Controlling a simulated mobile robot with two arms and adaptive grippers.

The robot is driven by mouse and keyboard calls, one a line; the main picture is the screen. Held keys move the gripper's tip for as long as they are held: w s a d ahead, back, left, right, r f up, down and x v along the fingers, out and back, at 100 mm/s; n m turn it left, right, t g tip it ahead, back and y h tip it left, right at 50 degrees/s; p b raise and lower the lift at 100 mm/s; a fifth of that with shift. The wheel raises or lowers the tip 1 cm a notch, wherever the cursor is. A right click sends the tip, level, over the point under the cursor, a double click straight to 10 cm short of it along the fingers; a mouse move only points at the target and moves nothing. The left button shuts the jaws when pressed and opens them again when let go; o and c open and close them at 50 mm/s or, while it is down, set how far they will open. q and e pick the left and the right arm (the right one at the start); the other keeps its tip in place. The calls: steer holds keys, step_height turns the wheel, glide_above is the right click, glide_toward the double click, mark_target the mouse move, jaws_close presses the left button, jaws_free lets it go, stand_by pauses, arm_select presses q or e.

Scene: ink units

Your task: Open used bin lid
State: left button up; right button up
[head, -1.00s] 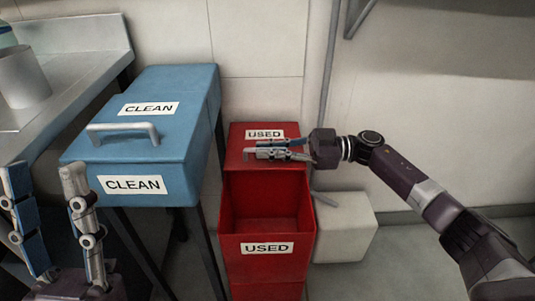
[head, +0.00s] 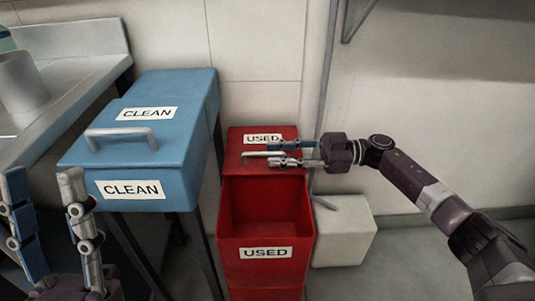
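The red used bin (head: 267,272) stands on the floor right of the blue bin, with a white USED label on its front. Its red lid (head: 236,160) lies back behind the opening, and the dark inside of the bin shows. The lid has a grey bar handle (head: 262,154). My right gripper (head: 272,152) is over the lid at the right part of the handle, with its fingers apart; contact with the handle cannot be told. My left gripper (head: 43,175) is open and empty at the lower left, away from the bin.
The blue clean bin (head: 180,130), its lid shut, stands close left of the used bin. A white box (head: 343,232) sits on the floor to the right. A metal counter (head: 75,85) with a grey canister (head: 22,82) is at the left.

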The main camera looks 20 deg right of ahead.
steer(key=v, duration=0.8)
steer(key=shift+d, duration=0.4)
steer(key=shift+s, duration=0.15)
